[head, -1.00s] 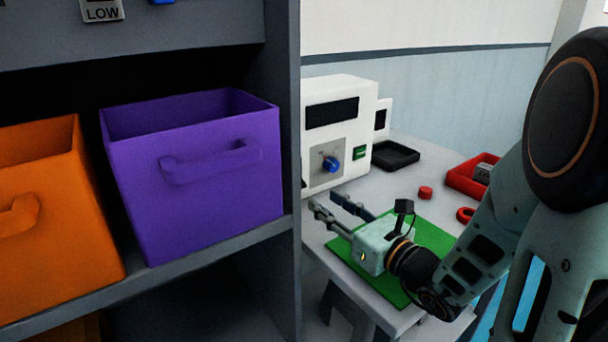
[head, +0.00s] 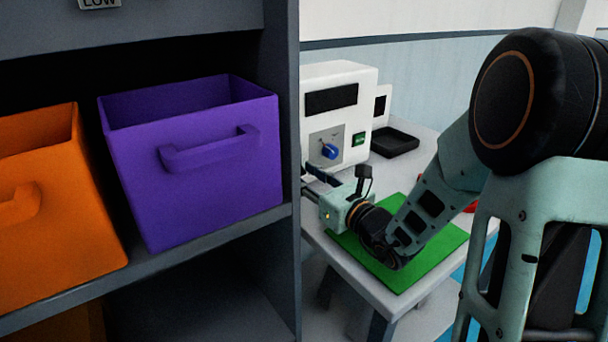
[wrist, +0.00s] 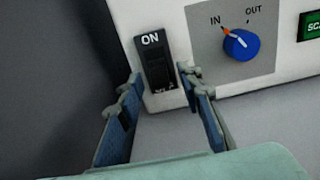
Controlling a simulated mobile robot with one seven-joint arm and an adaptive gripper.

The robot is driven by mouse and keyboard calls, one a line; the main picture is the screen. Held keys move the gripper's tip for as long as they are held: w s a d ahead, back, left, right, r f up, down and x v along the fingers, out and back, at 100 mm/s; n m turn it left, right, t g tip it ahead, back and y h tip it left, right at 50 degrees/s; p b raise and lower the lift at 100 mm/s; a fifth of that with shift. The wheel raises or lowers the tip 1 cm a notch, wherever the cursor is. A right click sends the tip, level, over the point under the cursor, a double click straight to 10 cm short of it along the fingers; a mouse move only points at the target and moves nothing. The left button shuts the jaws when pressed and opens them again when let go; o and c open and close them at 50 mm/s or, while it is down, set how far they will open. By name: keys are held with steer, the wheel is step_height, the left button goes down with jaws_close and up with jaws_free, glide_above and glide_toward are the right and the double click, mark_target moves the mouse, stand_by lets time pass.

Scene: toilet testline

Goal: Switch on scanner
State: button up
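The scanner (head: 318,128) is a white box with a dark screen on the table behind the shelf's edge. In the wrist view, its black rocker switch (wrist: 157,66) marked ON is on the left of the front face. A blue knob (wrist: 240,44) with an orange pointer sits right of it, between IN and OUT marks, the pointer toward IN. My gripper (wrist: 158,85) is open and empty, its fingers below and to either side of the switch's lower part. Contact cannot be told. In the head view my gripper (head: 318,180) is partly hidden by the shelf.
A shelf (head: 292,245) with a purple bin (head: 205,190) and an orange bin (head: 50,220) stands close on the left. A green mat (head: 430,250) lies on the table below my arm. A black tray (head: 395,142) is right of the scanner.

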jaws_close()
